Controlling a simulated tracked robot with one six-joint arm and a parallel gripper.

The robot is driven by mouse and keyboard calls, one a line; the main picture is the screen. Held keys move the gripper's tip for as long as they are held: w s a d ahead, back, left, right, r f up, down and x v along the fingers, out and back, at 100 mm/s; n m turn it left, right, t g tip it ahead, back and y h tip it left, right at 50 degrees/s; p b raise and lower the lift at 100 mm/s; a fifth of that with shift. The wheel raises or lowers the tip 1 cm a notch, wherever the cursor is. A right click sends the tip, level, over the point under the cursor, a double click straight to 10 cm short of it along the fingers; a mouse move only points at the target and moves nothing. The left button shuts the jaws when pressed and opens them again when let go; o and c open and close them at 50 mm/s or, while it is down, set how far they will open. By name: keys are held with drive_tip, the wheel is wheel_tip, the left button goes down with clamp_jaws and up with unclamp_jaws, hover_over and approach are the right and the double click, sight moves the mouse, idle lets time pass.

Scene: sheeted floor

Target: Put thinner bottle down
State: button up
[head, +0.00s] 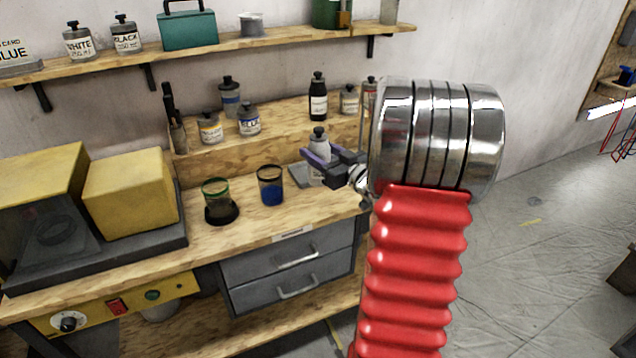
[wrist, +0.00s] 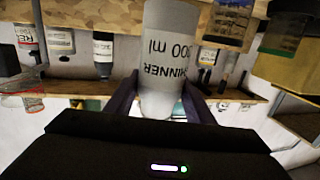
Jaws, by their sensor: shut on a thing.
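The thinner bottle (head: 319,148) is grey with a dark cap and a white label. It is upright over the right part of the workbench, beside a flat grey plate (head: 299,176). In the wrist view the bottle (wrist: 168,55) shows upside down, with "THINNER 300 ml" readable. My gripper (head: 318,160) is shut on the bottle, its purple fingers on either side. I cannot tell whether the bottle's base touches the surface below it.
A green-rimmed cup (head: 217,198) on a dark disc and a cup with blue contents (head: 270,188) stand left of the bottle. Paint bottles, including a blue-labelled one (head: 249,121), line the raised shelf behind. A yellow box machine (head: 130,190) fills the bench's left.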

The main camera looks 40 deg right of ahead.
sight(319, 174)
drive_tip(key=shift+f, duration=1.8)
drive_tip(key=shift+f, duration=0.1)
drive_tip(key=shift+f, duration=1.75)
drive_tip(key=shift+f, duration=0.1)
drive_tip(key=o, duration=1.4)
